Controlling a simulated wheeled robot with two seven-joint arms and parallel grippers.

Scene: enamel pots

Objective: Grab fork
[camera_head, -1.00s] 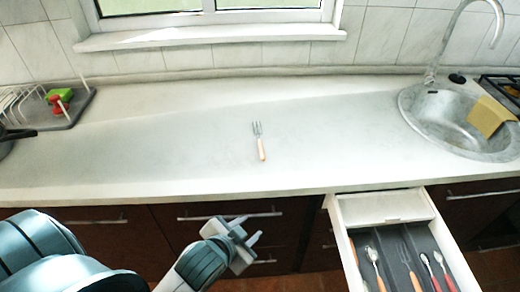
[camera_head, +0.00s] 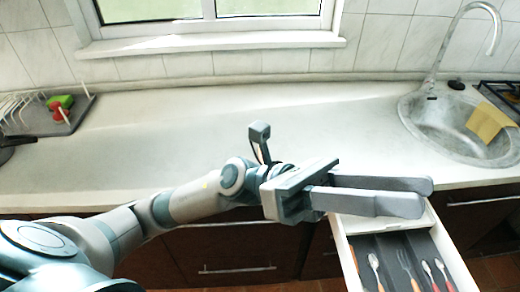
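My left gripper (camera_head: 427,196) reaches across the counter's front edge, its two fingers pointing right above the back of the open drawer. The fingers are apart and nothing shows between them. The fork on the counter is hidden now, apparently behind my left wrist and the upright grey part on it. Another fork (camera_head: 405,264) lies among the cutlery in the drawer (camera_head: 346,252), below the gripper. My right gripper is not in view.
The pale counter (camera_head: 150,140) is clear in the middle. A dish rack (camera_head: 25,105) with a green and red item stands at the left. A sink (camera_head: 455,125) with a tap and a yellow cloth (camera_head: 487,121) is at the right.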

